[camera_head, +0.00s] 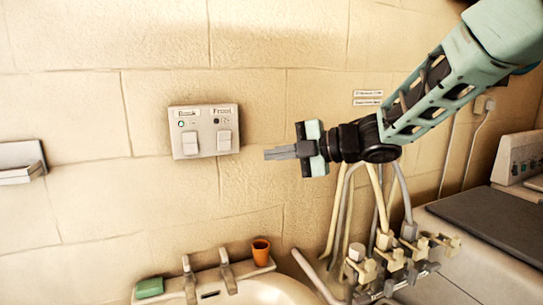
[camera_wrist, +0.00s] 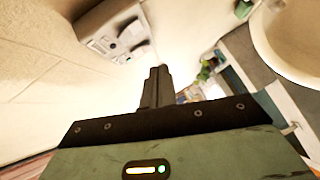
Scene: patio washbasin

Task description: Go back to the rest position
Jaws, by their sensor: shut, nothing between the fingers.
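My gripper (camera_head: 278,153) is shut and empty, held level in front of the tiled wall with its fingers pointing left. It is a little to the right of a white double switch panel (camera_head: 204,146) and apart from it. The panel has two rocker switches, with small labels and indicators above them. In the wrist view, my gripper's fingers (camera_wrist: 158,85) are together, and the switch panel (camera_wrist: 113,30) shows beyond them at the upper left. My arm reaches in from the upper right of the head view.
Below are a washbasin (camera_head: 262,291) with taps (camera_head: 228,272), an orange cup (camera_head: 261,252) and a green soap (camera_head: 149,287). Valves and hoses (camera_head: 385,262) stand at lower right, beside a machine (camera_head: 518,160). A wall holder (camera_head: 21,160) is at left.

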